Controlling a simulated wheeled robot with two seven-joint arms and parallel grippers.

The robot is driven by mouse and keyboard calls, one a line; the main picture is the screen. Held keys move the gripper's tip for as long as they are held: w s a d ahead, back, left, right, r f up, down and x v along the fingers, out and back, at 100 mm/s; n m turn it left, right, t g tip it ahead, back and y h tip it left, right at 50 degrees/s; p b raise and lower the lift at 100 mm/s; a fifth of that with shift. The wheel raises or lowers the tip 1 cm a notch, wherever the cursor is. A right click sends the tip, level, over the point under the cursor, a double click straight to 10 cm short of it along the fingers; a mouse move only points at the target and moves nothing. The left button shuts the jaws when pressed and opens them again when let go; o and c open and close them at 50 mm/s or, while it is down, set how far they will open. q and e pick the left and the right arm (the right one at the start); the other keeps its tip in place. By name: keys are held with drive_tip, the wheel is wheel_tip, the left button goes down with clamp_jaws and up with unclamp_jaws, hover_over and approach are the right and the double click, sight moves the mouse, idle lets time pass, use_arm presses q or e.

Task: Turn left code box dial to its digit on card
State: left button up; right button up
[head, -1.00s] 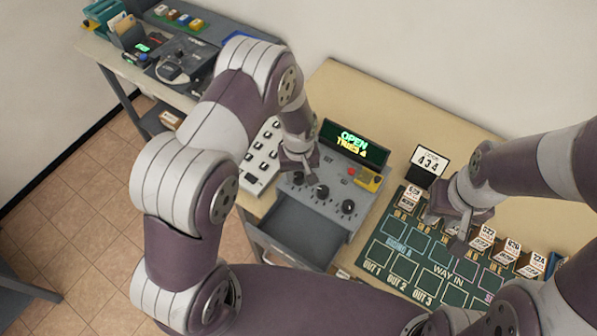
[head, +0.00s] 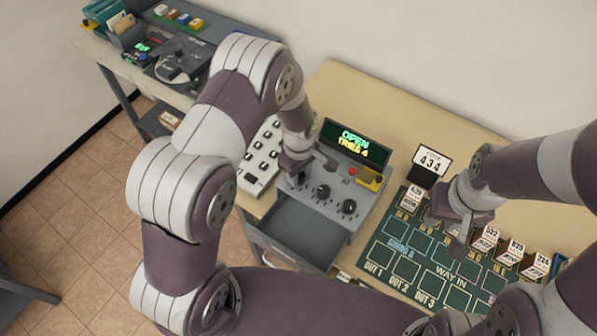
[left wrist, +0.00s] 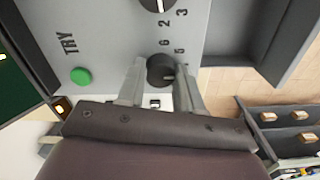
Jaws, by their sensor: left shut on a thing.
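The code box (head: 335,208) is a grey panel with a row of black dials. Its left dial (left wrist: 161,70) shows in the left wrist view between the two fingers of my left gripper (left wrist: 160,82), which is shut on it. Digits such as 2, 3, 5 and 6 are printed around the dials; the pointer is hard to read. In the head view my left gripper (head: 305,172) largely hides this dial. The middle dial (head: 322,191) and right dial (head: 349,207) are uncovered. The card (head: 431,160) reads 434. My right gripper (head: 459,238) hangs over the green board; its jaws are unclear.
The display (head: 356,143) reads OPEN, TRIES 4. A green button (left wrist: 81,76) marked TRY lies beside the left dial. An open drawer (head: 300,228) is below the panel. Number cards and a green board (head: 400,240) lie to the right.

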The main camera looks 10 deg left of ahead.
sight(299, 175)
use_arm(q)
drive_tip(key=shift+w+r, duration=0.1)
idle(0.3)
drive_tip(key=o, duration=1)
drive_tip(key=shift+o, duration=0.2)
drive_tip(key=shift+d, duration=0.1)
drive_tip(key=shift+r, duration=0.1)
drive_tip(key=shift+r, duration=0.35)
wheel_tip(299, 175, up, 12)
drive_tip(key=b, duration=0.3)
